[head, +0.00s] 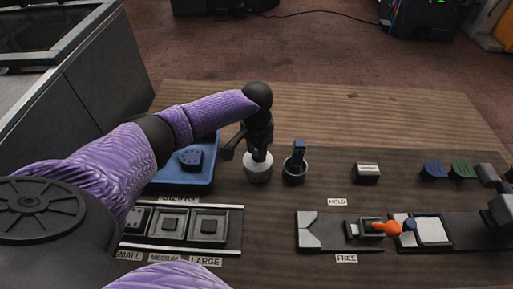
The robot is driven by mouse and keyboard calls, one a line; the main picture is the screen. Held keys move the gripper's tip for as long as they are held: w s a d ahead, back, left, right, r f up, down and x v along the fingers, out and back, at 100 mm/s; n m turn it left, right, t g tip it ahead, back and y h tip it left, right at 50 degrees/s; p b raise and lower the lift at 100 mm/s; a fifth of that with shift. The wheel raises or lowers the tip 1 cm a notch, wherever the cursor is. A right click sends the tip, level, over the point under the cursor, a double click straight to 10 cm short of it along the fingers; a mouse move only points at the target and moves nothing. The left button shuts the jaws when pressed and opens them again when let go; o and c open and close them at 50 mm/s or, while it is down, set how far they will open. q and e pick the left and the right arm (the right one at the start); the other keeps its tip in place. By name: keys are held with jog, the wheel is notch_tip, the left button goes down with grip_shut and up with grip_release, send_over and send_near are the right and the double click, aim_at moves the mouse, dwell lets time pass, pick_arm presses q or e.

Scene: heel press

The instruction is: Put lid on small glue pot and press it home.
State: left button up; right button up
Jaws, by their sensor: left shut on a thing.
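My left gripper (257,150) reaches in from the left and points down over a small round pale pot (258,174) on the dark work board. Its fingers are shut on a small pale piece at the top of the pot, which looks like the lid. The fingers hide most of this piece. I cannot tell whether the lid is seated or just above the rim. To the right stands another small round pot (295,177) with a blue-handled tool (299,151) upright in it. My right gripper is not in view.
A blue tray (207,175) with a dark block lies left of the pot. A rack (240,232) labelled SMALL, MEDIUM, LARGE is in front. The board between is clear.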

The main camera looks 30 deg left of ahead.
aim_at(256, 154)
pick_arm(q)
jog(key=shift+f, duration=0.1)
dwell(0.3)
jog(key=o, duration=1.3)
notch_tip(256, 154, up, 3)
jog(key=p, duration=0.3)
notch_tip(256, 154, up, 4)
jog(key=p, duration=0.5)
